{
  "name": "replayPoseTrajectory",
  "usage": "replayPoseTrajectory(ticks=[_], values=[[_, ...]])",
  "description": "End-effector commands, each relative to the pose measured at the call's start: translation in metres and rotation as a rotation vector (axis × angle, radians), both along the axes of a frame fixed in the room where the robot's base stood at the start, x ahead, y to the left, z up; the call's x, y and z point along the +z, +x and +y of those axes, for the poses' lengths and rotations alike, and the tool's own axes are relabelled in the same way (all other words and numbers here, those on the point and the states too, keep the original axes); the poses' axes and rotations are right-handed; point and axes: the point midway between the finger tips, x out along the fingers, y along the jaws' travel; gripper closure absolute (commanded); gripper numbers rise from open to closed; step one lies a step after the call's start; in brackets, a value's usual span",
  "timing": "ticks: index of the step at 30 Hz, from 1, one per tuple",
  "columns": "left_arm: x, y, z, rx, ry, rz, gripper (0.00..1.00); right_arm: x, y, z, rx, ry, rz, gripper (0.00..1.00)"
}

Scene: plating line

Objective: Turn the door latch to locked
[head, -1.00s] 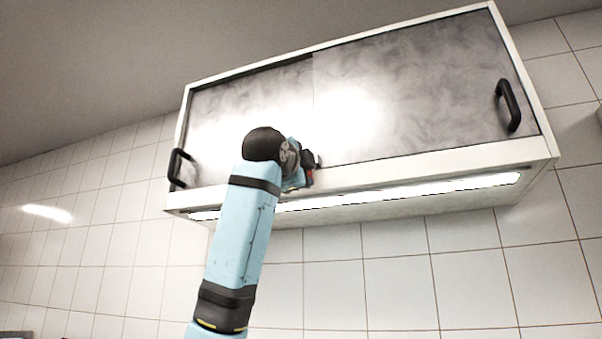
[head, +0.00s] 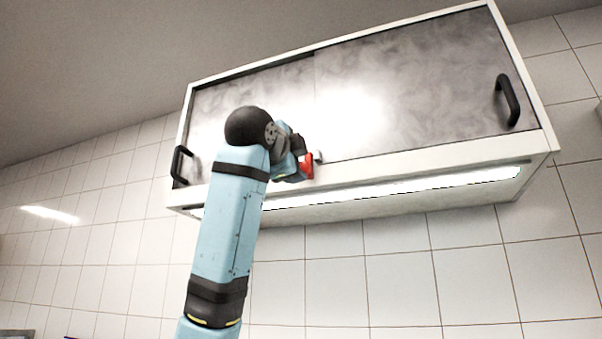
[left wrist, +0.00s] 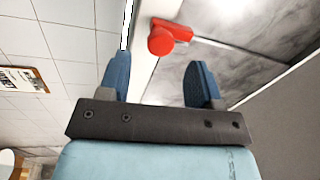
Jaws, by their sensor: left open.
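The door latch (head: 306,167) is a red lever on the white lower frame of the cabinet, near the middle. It shows in the left wrist view (left wrist: 168,36) as a red piece with a rounded knob and an arm reaching toward the door panel. My left gripper (head: 297,146) is beside the latch, partly hidden by its own wrist in the head view. In the left wrist view its two blue fingers (left wrist: 160,72) are spread with nothing between them, and the latch lies just beyond their tips. I cannot tell whether they touch. My right gripper is not in view.
The wall cabinet has two grey sliding doors (head: 420,85) with black handles at left (head: 180,165) and right (head: 508,100). A light strip (head: 400,187) runs below the frame. The tiled wall (head: 390,265) beneath is clear. A clipboard (left wrist: 22,80) hangs on the wall.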

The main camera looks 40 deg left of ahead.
Motion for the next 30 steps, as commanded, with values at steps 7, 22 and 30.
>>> replayPoseTrajectory(ticks=[7, 22, 30], values=[[-0.01, -0.054, -0.013, 0.001, 0.002, -0.004, 0.42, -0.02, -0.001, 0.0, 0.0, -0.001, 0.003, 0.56], [-0.013, -0.08, -0.019, 0.001, 0.001, 0.001, 0.42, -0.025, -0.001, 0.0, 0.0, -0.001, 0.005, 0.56], [-0.013, -0.08, -0.019, 0.001, 0.001, 0.0, 0.42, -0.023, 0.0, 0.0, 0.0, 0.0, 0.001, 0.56]])
